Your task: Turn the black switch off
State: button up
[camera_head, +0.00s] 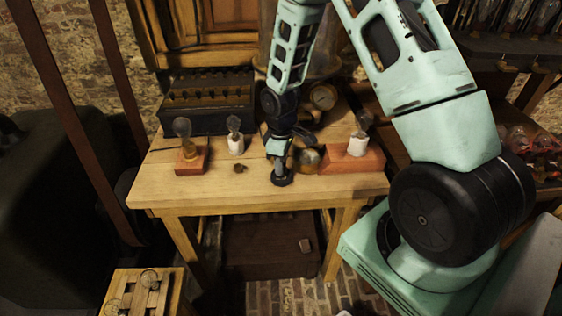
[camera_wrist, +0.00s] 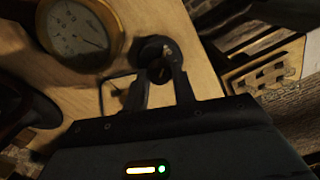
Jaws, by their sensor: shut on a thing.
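The black switch (camera_head: 282,180) is a small round black piece near the front edge of the wooden table. In the wrist view the black switch (camera_wrist: 152,46) shows as a dark disc just beyond my fingertips. My gripper (camera_head: 279,164) points down onto it from above. In the wrist view my gripper (camera_wrist: 163,75) has its two fingers around a small part of the switch, with a narrow gap between them. The fingers partly hide the switch, and the position of its lever cannot be told.
A round brass-rimmed gauge (camera_wrist: 76,32) lies close to my fingers. A red-brown block with a bulb (camera_head: 352,158) stands to the right. Two bulbs on holders, a red one (camera_head: 192,160) and a white one (camera_head: 236,146), stand to the left. A small dark piece (camera_head: 240,168) lies between.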

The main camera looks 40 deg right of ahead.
jog(key=shift+r+n, duration=0.1)
jog(key=shift+n, duration=0.6)
jog(key=o, duration=1)
notch_tip(320, 180, up, 17)
jog(key=shift+r, duration=0.15)
dwell(0.3)
